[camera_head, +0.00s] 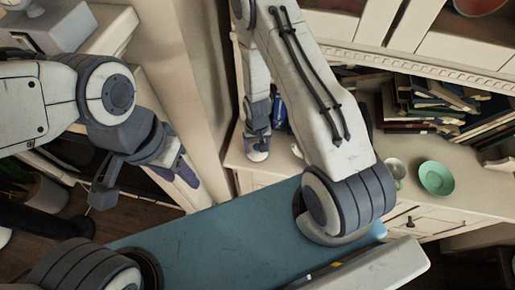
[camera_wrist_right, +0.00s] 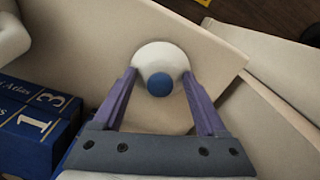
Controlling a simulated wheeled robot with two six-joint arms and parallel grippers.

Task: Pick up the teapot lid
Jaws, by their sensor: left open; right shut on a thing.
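The teapot lid is white and round with a blue knob. In the right wrist view the lid (camera_wrist_right: 160,57) is between the two purple fingers of my right gripper (camera_wrist_right: 161,88), which is shut on it. In the head view my right gripper (camera_head: 257,143) is at the left end of the cream cabinet top, with the white lid (camera_head: 257,156) showing just below its fingers. I cannot tell whether the lid touches the surface. My left gripper (camera_head: 143,178) is open and empty at the left, over the floor side.
Blue numbered books (camera_wrist_right: 35,115) stand close to my right gripper. A pale rounded object (camera_wrist_right: 10,38) shows at the wrist view's upper left. A green saucer (camera_head: 436,178) and pale cup (camera_head: 395,170) stand farther right on the cabinet top (camera_head: 352,122). Books (camera_head: 440,105) fill its back.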

